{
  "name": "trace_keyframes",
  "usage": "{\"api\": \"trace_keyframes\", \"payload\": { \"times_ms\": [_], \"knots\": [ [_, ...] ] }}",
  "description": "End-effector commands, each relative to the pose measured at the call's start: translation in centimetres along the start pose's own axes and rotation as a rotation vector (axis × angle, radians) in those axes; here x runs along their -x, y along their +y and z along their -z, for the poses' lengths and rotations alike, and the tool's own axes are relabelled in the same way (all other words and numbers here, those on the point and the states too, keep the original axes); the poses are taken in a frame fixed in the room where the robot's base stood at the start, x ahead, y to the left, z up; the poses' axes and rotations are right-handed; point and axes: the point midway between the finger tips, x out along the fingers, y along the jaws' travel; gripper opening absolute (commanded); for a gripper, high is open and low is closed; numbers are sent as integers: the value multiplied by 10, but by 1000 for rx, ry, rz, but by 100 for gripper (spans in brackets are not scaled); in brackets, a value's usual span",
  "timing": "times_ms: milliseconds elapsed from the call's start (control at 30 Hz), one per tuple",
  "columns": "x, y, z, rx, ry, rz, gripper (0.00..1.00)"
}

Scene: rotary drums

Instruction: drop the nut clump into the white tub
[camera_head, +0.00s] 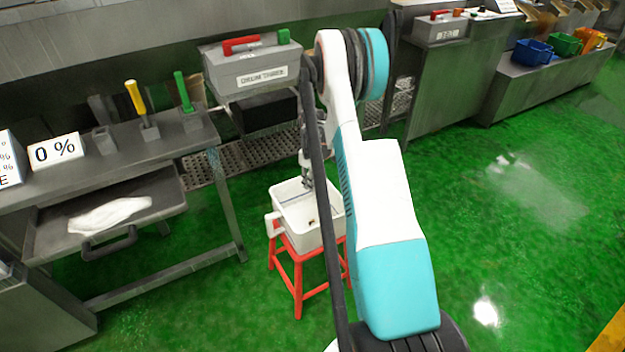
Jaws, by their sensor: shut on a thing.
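The white tub (285,196) stands on a red stool (297,265) on the green floor, near the middle of the view. A small dark speck shows inside it; I cannot tell what it is. My gripper (307,183) points down over the tub's back part, close to its rim level. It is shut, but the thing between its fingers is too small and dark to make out. I cannot pick out the nut clump clearly. My own arm hides the right side of the tub.
A grey bench (130,148) with yellow and green levers stands at the left, with a pulled-out tray (165,190) holding white material. A grey box (225,75) with a label stands behind the tub. Blue, green and orange bins sit at the far right. The floor at right is clear.

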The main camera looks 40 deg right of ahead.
Motion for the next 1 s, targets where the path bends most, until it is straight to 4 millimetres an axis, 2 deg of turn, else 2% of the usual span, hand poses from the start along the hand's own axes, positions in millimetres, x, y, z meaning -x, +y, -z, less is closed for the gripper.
{"api": "trace_keyframes", "payload": {
  "times_ms": [67, 100, 167, 467, 600, 767, 1000],
  "knots": [
    [0, 0, 0, 0, 0, 0, 13],
    [0, 0, 0, 0, 0, 0, 35],
    [0, 0, 0, 0, 0, 0, 48],
    [1, 0, 0, 0, 0, 0, 49],
    [7, 0, 0, 0, 0, 0, 49],
    [31, 0, 0, 0, 0, 0, 49],
    [80, 0, 0, 0, 0, 0, 49]
  ]
}}
